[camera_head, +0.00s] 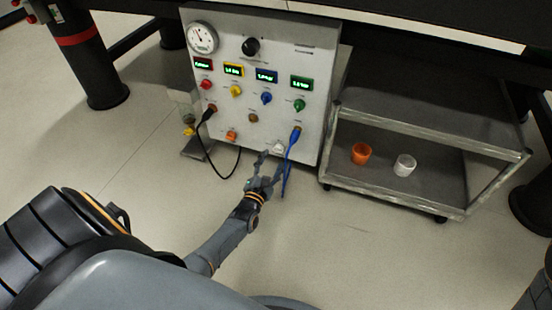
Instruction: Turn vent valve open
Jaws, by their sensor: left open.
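The control panel (225,105) is a grey upright box with coloured valve knobs: red (206,84), yellow (236,91), blue (266,97) and green (299,105). Lower down are an orange knob (231,136) and a small white fitting (279,147). The labels are too small to read, so I cannot tell which one is the vent valve. My left gripper (269,161) is open at the panel's lower edge, with its fingers pointing up close to the white fitting. I cannot tell whether they touch it. My right gripper is not in view.
A blue cable (288,165) hangs just right of my left gripper, and a black cable (217,174) loops to its left. A round gauge (202,38) and a black knob (251,47) sit higher. A cart (385,185) at right holds orange (361,154) and white (405,165) cups.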

